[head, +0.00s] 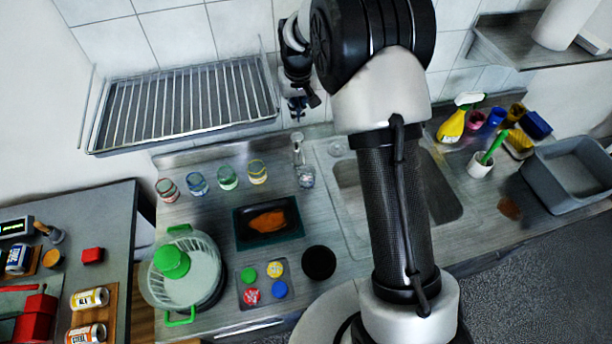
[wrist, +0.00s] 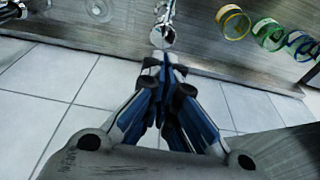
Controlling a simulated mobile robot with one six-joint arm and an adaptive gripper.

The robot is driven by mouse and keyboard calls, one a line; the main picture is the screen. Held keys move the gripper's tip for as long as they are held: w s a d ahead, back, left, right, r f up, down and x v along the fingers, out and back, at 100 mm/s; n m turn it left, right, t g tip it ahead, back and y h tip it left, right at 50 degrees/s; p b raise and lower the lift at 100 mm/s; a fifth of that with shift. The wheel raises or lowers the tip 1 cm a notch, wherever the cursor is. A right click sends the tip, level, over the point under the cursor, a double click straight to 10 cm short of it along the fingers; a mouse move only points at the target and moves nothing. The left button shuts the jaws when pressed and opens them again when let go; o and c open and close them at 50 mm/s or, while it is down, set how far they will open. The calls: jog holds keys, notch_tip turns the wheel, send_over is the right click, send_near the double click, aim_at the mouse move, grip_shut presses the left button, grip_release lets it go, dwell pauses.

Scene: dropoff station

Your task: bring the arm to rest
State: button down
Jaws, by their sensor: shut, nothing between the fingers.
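My arm rises in the middle of the head view, over the sink side of the counter, and bends back toward the tiled wall. My gripper (head: 311,99) is small and dark there, partly hidden by the arm's upper joint, above the counter's back edge. In the wrist view my gripper (wrist: 165,64) is shut, its blue and black fingers together with nothing between them. A clear bottle (head: 303,165) stands on the counter below it in the head view. A shiny upright object is just past the fingertips in the wrist view; I cannot tell whether they touch.
A wire dish rack (head: 182,105) hangs on the wall at the left. Several glasses (head: 227,178) stand in a row below it. The sink (head: 440,195) lies partly behind my arm. A grey tub (head: 575,172) is at the right. A pot with a strainer (head: 205,265) is at the front left.

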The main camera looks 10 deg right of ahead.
dwell(0.4)
jog(key=s+r+t+b, duration=0.1)
jog(key=s+r+b, duration=0.2)
jog(key=s+r, duration=0.45)
jog(key=s+r+b, duration=0.2)
jog(key=s+r, duration=0.3)
jog(key=s, duration=0.5)
jog(key=s+f+b, duration=0.2)
jog(key=s, duration=0.8)
jog(key=s+f+t+b, duration=0.1)
jog(key=s+f+b, duration=0.1)
jog(key=s, duration=0.9)
jog(key=shift+s+f+b, duration=0.15)
jog(key=shift+f+b, duration=0.25)
jog(key=shift+f, duration=0.1)
jog(key=shift+d, duration=0.15)
